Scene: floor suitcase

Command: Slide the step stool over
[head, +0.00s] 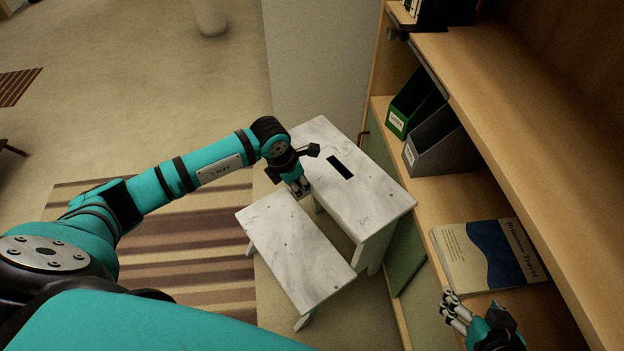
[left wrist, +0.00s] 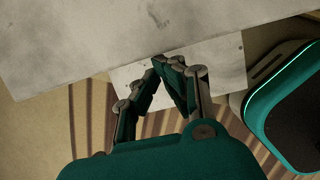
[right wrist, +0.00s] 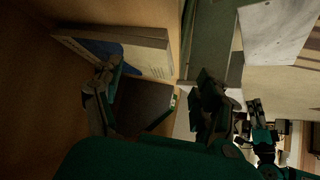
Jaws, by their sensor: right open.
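The step stool has a white marbled upper step (head: 375,195) with a dark slot and a lower step (head: 300,255). It stands on the floor beside the shelf unit. My left gripper (head: 300,187) is at the left edge of the upper step, above the back of the lower step. In the left wrist view its fingertips (left wrist: 168,62) come together with nothing seen between them, and the stool's pale boards (left wrist: 210,62) lie beyond. Whether they touch the stool I cannot tell. My right gripper (head: 457,308) is open and empty near the shelf; it also shows in the right wrist view (right wrist: 155,85).
The wooden shelf unit (head: 530,120) fills the right, holding a green file box (head: 412,105), a grey file box (head: 440,150) and a travel book (head: 485,255). A pale wall block (head: 320,60) stands behind the stool. A striped rug (head: 160,240) and open floor lie left.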

